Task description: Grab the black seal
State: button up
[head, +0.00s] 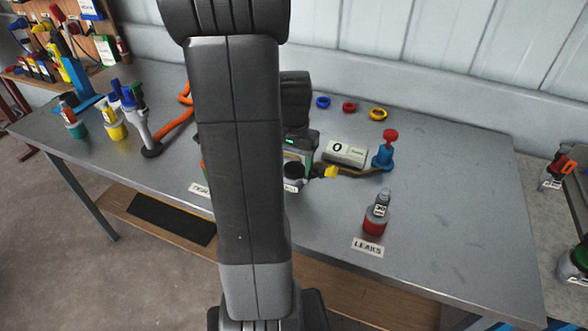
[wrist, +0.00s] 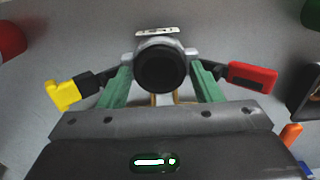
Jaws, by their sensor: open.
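The black seal (wrist: 161,70) shows in the wrist view as a round dark piece at the front of a silver fitting. In the head view it is a dark disc (head: 293,170) on the device on the table, just below my gripper. My gripper (wrist: 162,67) has two green fingers, one on each side of the seal, with a gap between each finger and the seal. It is open and holds nothing. In the head view my gripper (head: 298,152) is partly hidden behind my arm. Whether the fingers are level with the seal in depth is hard to tell.
A yellow handle (wrist: 63,95) and a red handle (wrist: 252,77) flank the fingers closely. A display box (head: 346,153) and a blue valve (head: 383,157) stand to the right. A red-based bottle (head: 374,225) is nearer the front.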

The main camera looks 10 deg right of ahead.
jog(key=c, duration=0.7)
jog(key=shift+c, duration=0.2)
